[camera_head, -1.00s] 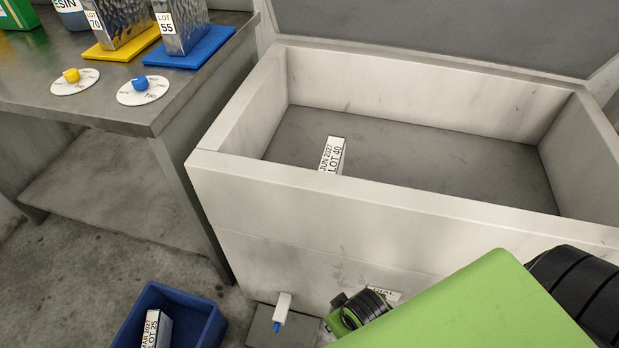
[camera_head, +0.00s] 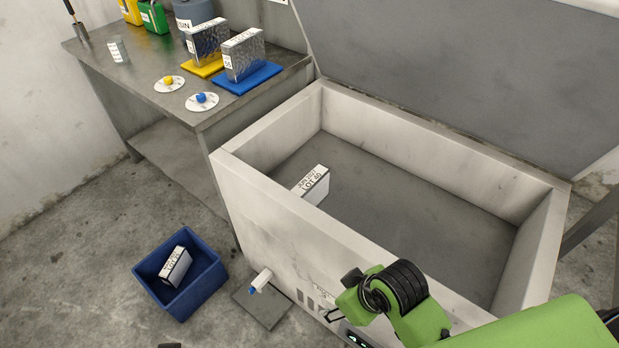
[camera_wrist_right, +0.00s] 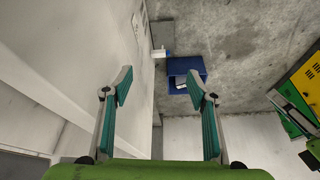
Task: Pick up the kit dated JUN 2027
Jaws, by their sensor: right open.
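The white kit (camera_head: 313,184) labelled JUN 2027, LOT 40 lies on the left part of the open chest freezer's (camera_head: 400,177) floor, against or close to its front wall, which hides its lower part. My right gripper (camera_head: 343,297) is outside the freezer's front wall, to the right of and nearer than the kit, and not touching it. In the right wrist view my right gripper (camera_wrist_right: 160,90) is open, with nothing between its fingers; the kit is not visible there. My left gripper is not in view.
A blue bin (camera_head: 212,280) on the floor holds another white kit (camera_head: 176,266). The workbench (camera_head: 135,85) at left carries two metallic packs on yellow and blue mats, dials and containers. The freezer's raised lid (camera_head: 470,80) stands behind. Most of the freezer floor is clear.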

